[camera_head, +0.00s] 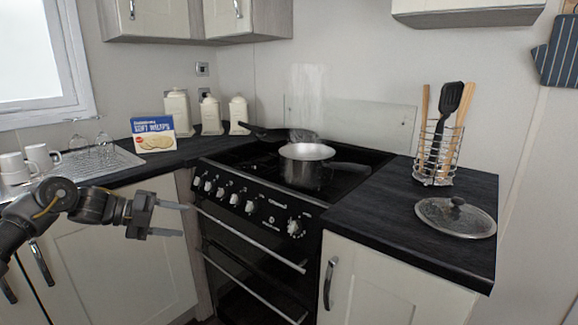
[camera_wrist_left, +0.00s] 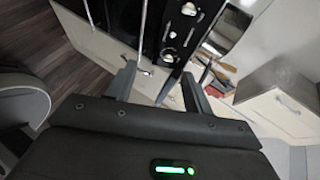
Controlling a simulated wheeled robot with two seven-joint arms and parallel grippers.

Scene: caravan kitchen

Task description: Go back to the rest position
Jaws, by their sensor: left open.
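My left gripper (camera_head: 172,218) is open and empty in the head view. It hangs in front of the cabinet door left of the stove, below counter height, with its fingers pointing right. In the left wrist view its two fingers (camera_wrist_left: 158,90) stand apart with nothing between them, and the stove front with its knobs shows beyond, tilted. My right gripper is not in either view.
A pot (camera_head: 306,165) and a dark pan (camera_head: 268,133) stand on the stove (camera_head: 250,212). A glass lid (camera_head: 456,218) and a utensil rack (camera_head: 437,155) are on the right counter. A wraps box (camera_head: 153,135), canisters (camera_head: 177,112) and mugs (camera_head: 42,157) stand at left.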

